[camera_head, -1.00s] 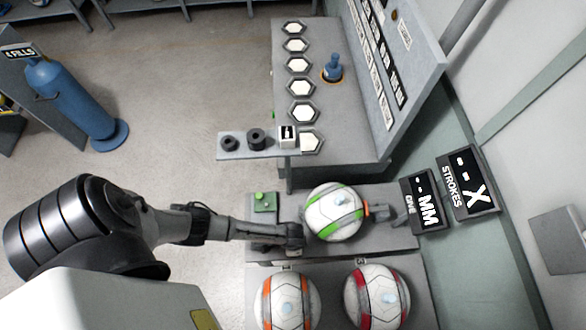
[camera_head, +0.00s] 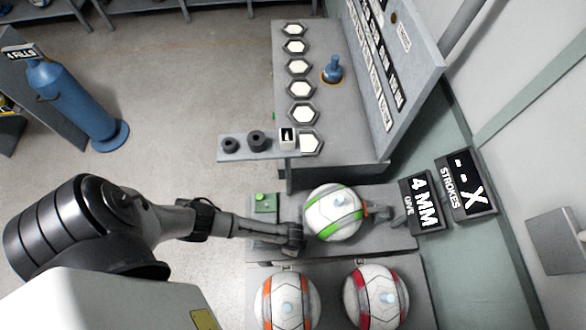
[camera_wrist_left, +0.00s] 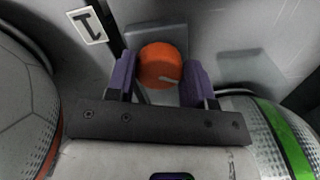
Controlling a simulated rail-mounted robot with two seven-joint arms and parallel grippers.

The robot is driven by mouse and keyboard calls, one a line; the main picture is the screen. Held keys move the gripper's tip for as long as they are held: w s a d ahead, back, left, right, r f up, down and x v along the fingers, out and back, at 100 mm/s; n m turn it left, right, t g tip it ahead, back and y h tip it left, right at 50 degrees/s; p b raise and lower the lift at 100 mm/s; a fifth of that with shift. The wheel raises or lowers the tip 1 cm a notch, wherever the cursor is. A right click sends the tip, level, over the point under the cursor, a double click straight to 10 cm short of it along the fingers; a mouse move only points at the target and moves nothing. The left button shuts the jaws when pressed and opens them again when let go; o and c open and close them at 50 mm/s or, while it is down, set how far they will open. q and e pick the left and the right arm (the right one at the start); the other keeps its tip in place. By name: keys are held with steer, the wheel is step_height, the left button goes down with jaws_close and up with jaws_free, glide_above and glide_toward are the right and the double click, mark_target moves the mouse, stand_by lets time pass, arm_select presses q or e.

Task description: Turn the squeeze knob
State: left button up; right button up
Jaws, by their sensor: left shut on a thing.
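In the head view my left gripper (camera_head: 292,238) is at the left side of the green-striped ball (camera_head: 333,212) and hides the knob. That ball rests on the grey press bench (camera_head: 395,240). The give display (camera_head: 421,203) reads 4 MM. The strokes display (camera_head: 465,186) shows dashes and an X. My right gripper is not in view.
An orange-striped ball (camera_head: 287,302) and a red-striped ball (camera_head: 376,296) lie in front. A green button box (camera_head: 264,202) is behind my gripper. A shelf (camera_head: 232,151) with dark rings stands farther back. A blue cylinder (camera_head: 75,105) stands on open floor at left.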

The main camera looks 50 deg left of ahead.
arm_select(q)
steer(key=o, duration=0.9)
step_height(320, 180, up, 14)
steer(key=shift+f+p, duration=0.1)
steer(key=shift+p, duration=0.9)
